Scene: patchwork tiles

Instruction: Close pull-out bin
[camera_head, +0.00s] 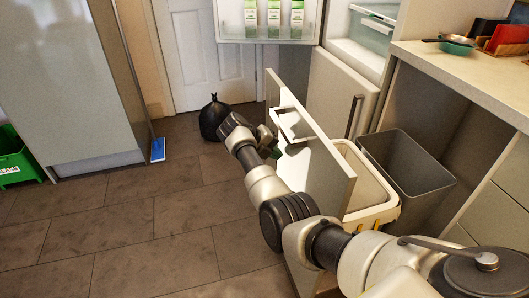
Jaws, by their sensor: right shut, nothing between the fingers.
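The pull-out bin is out from under the counter. Its white front panel (318,160) stands upright and carries a pale handle (291,127) on its outer face. Behind the panel are a white bin (366,189) and a dark grey bin (418,177). My right arm reaches in from the lower right, in front of the panel. My right gripper (271,146) is shut and empty, close to the panel's outer face just below and left of the handle. I cannot tell whether it touches. My left gripper is not in view.
The fridge door (233,22) stands open at the back, with cartons on its shelf. A black bag (213,118) lies on the floor near the white door. The tiled floor in front is clear.

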